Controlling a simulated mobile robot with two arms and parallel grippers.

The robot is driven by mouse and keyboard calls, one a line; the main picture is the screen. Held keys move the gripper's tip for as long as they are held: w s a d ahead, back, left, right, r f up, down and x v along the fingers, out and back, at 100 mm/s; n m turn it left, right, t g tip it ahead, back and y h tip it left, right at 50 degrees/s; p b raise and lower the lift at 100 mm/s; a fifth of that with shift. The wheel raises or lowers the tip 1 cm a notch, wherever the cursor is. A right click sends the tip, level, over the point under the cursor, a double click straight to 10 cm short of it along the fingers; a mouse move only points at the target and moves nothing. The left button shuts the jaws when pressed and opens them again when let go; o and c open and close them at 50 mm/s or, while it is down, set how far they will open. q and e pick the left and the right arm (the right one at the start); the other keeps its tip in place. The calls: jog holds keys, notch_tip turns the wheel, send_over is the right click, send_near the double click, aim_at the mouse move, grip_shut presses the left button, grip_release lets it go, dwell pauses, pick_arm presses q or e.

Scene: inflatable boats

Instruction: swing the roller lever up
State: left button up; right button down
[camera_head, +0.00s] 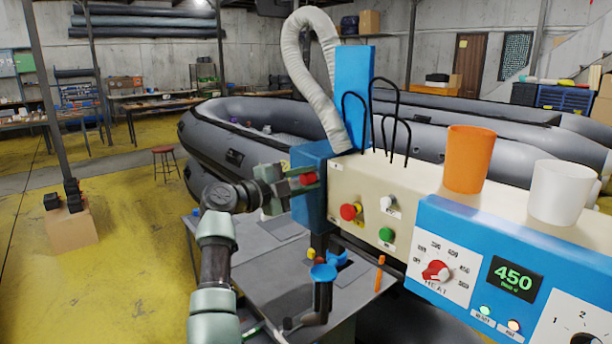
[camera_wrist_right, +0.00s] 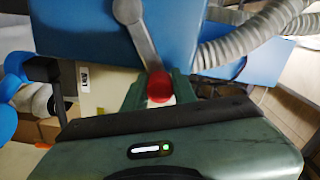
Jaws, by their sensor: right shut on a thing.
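The roller lever shows in the right wrist view as a grey metal arm (camera_wrist_right: 138,35) against a blue housing (camera_wrist_right: 82,30), with a red knob (camera_wrist_right: 160,87) at its end. My right gripper (camera_wrist_right: 158,92) is shut around this knob. In the head view the gripper (camera_head: 290,186) is at the left end of the machine, beside the blue housing (camera_head: 310,160), and the red knob (camera_head: 307,178) shows between its fingers. The lever's grey arm is not clearly visible there. My left gripper is not in view.
The cream and blue machine (camera_head: 400,182) carries buttons, a heat dial (camera_head: 436,271), a display (camera_head: 514,280), an orange cup (camera_head: 468,158) and a white cup (camera_head: 556,192). A pale hose (camera_head: 296,50) rises behind it. A grey table (camera_head: 280,265) lies below. Grey inflatable boats (camera_head: 215,140) are behind.

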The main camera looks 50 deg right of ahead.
jog(key=shift+w+r+n+p, duration=0.15)
jog(key=shift+r+n+p, duration=0.15)
jog(key=shift+n, duration=0.1)
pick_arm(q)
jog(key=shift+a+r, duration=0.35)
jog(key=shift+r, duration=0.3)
pick_arm(e)
jog(key=shift+w, duration=0.1)
jog(key=c, duration=1.1)
grip_release()
jog(key=shift+c, duration=0.2)
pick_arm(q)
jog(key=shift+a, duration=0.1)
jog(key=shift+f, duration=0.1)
pick_arm(e)
jog(key=b+v, duration=0.3)
jog(key=v, duration=0.4)
jog(key=shift+w+a+f, duration=0.1)
jog(key=shift+a, duration=0.05)
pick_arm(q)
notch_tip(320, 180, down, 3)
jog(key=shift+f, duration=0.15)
pick_arm(e)
jog(key=shift+a, duration=0.2)
jog(key=shift+w, duration=0.1)
